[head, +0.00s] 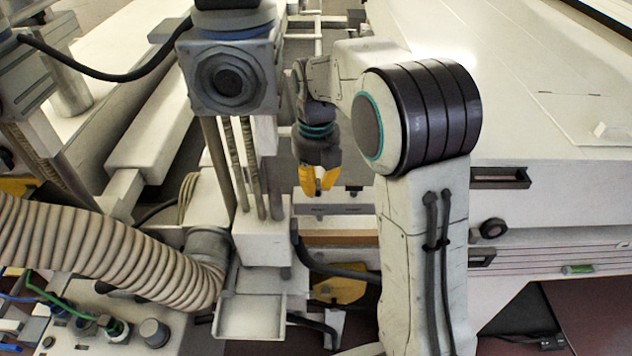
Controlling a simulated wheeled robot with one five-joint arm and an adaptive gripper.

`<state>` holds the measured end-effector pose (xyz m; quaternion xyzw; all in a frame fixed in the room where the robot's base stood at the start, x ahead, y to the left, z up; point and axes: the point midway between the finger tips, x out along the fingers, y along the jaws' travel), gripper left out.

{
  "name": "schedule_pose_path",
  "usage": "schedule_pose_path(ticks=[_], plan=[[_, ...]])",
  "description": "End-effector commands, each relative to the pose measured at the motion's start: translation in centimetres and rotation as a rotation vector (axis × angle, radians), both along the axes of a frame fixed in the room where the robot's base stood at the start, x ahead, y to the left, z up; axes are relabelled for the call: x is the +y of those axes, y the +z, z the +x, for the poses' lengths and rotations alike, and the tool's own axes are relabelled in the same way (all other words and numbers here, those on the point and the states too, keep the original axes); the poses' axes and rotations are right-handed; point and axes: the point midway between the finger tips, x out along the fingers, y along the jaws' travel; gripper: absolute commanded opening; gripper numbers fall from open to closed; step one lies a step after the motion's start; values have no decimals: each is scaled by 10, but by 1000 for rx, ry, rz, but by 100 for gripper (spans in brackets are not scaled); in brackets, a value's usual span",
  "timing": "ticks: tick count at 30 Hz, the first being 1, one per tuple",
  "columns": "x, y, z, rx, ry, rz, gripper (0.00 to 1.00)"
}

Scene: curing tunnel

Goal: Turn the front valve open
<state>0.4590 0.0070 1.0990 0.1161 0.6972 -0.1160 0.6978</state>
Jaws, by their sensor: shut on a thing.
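My gripper (318,190) hangs pointing down near the middle of the head view, with yellow fingertips close together. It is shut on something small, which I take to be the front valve. The fingers hide most of it, and its handle angle cannot be made out. The fingertips are just left of a grey machine part with a small dark knob, in front of the pale machine side. No other part of the valve can be told apart clearly.
A grey boxy unit on a column (230,75) stands close left of my gripper. A ribbed beige hose (110,250) crosses the lower left. A small open tray (250,315) is below. A long white housing (560,90) fills the right.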

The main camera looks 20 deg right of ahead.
Motion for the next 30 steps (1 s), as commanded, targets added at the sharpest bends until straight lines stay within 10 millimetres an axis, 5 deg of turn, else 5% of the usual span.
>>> schedule_pose_path(ticks=[17,18,27,30], plan=[[0,-2,-1,5,32,0,0],[0,-2,-1,5,32,0,17],[0,-1,-1,2,31,0,42],[0,-1,-1,2,31,0,42]])
